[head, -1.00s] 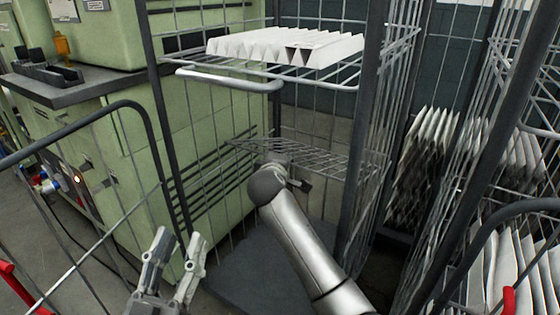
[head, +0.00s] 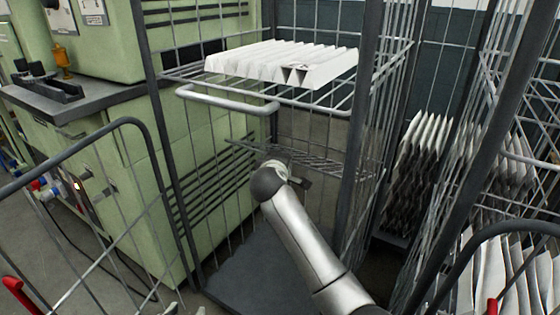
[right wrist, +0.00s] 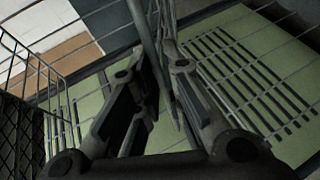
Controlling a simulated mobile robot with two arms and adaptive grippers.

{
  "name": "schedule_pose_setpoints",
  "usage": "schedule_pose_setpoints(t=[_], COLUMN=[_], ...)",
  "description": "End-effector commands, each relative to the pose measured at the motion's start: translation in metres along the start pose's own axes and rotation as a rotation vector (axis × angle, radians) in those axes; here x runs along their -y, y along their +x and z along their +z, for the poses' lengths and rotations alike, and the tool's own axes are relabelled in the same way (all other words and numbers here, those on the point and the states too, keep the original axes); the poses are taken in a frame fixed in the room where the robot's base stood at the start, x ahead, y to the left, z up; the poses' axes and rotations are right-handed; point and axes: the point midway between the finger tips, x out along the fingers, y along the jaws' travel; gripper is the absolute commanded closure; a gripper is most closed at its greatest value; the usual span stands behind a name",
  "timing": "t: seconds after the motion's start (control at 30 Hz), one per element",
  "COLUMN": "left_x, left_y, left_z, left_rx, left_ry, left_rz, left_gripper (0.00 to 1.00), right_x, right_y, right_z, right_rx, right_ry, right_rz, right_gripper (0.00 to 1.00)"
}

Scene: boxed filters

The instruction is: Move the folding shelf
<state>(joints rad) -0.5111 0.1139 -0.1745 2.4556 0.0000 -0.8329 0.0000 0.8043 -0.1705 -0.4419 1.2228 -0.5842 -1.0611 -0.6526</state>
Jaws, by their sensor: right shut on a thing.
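The folding shelf (head: 330,165) is the lower grey wire shelf inside the tall wire cage cart, partly hidden by my right arm. My right gripper (right wrist: 157,62) is shut on a thin grey bar, which runs between its fingers in the right wrist view. The bar appears to belong to the folding shelf; the exact grip is hidden behind my wrist in the head view. My left gripper (head: 187,309) shows only its two fingertips at the bottom edge. They are apart, with nothing visible between them.
A white pleated filter (head: 282,64) lies on the upper wire shelf (head: 195,78), which has a pale bar handle (head: 228,104). The cart base (head: 255,278) is clear where visible. A green machine (head: 90,185) stands left; more filters (head: 422,165) stand upright at right.

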Motion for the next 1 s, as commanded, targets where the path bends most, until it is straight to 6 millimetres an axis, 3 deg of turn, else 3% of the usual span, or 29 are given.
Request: schedule_pose_setpoints(t=[0.2,0.47,0.63,0.8,1.0], left_x=[0.002,0.002,0.002,-0.001,-0.013], left_y=[-0.003,-0.003,0.000,0.023,0.067], left_z=[0.014,0.015,0.014,0.009,-0.009], left_rx=[0.073,0.075,0.071,0.053,-0.002], left_ry=[0.000,0.000,0.018,0.158,0.496], left_rz=[-0.005,-0.005,-0.008,-0.043,-0.123], left_gripper=[0.60,0.60,0.78,1.00,1.00], right_x=[-0.007,-0.007,-0.007,-0.007,-0.007], right_y=[0.000,0.000,0.000,0.000,0.000], right_z=[0.001,0.001,0.001,0.001,0.001], right_rx=[0.001,0.001,0.001,0.001,0.001], right_ry=[-0.009,-0.009,-0.009,-0.009,-0.009], right_rz=[0.010,0.010,0.010,0.010,0.010], right_gripper=[1.00,1.00,1.00,1.00,1.00])
